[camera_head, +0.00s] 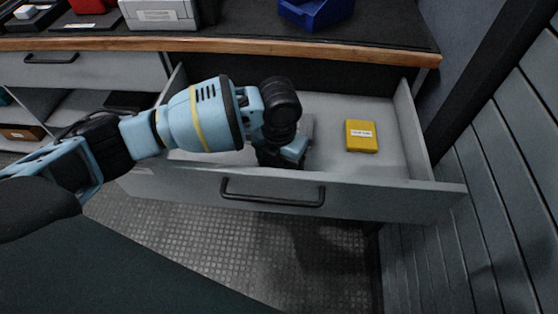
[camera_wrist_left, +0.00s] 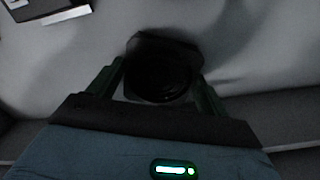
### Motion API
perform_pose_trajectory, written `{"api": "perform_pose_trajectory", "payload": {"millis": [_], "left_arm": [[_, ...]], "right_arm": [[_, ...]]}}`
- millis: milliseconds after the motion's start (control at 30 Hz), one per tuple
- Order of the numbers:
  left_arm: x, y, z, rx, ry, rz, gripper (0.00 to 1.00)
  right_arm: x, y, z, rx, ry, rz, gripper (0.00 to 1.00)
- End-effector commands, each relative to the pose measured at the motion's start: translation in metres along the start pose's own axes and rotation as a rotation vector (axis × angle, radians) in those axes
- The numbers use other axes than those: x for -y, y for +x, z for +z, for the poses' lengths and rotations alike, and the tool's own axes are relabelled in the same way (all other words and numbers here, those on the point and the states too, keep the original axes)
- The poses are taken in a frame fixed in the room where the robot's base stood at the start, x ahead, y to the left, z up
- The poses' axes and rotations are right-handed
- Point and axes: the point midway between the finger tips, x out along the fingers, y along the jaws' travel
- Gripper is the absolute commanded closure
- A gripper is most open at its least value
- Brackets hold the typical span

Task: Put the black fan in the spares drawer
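The black fan (camera_wrist_left: 160,76) shows in the left wrist view as a dark square body with a round centre, between my left gripper's fingers (camera_wrist_left: 158,88). Both fingers lie against its sides. In the head view my left gripper (camera_head: 277,158) reaches down into the open grey drawer (camera_head: 385,110), behind its front panel. The wrist and the drawer front hide most of the fan there. In the wrist view the pale drawer floor lies beyond the fan; I cannot tell whether the fan touches it. My right gripper is not in view.
A yellow box (camera_head: 361,136) with a white label lies in the drawer's right part. A dark item with a pale label (camera_wrist_left: 62,14) shows in the wrist view. The wooden worktop edge (camera_head: 230,46) overhangs the drawer's back; a blue bin (camera_head: 316,12) stands on top.

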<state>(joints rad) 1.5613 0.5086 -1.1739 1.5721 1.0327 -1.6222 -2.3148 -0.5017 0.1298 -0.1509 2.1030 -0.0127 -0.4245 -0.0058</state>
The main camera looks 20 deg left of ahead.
Motion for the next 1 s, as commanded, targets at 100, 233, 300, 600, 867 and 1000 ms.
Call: {"api": "perform_pose_trajectory", "payload": {"millis": [100, 233, 300, 600, 867, 1000], "left_arm": [[0.0, 0.0, 0.0, 0.0, 0.0, 0.0, 0.06], [0.0, 0.0, 0.0, 0.0, 0.0, 0.0, 0.06], [0.0, 0.0, 0.0, 0.0, 0.0, 0.0, 0.06], [0.0, -0.023, 0.001, 0.004, 0.001, -0.001, 0.06], [0.0, -0.076, 0.001, 0.004, 0.0, 0.0, 0.06], [0.0, -0.1, 0.001, 0.004, 0.001, -0.001, 0.06]], "right_arm": [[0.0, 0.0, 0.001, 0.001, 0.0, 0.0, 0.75], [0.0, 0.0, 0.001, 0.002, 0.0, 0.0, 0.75], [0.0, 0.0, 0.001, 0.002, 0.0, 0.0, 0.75], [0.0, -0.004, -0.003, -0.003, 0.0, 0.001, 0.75], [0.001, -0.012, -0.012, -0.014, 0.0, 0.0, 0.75], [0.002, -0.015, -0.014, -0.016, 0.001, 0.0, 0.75]]}}
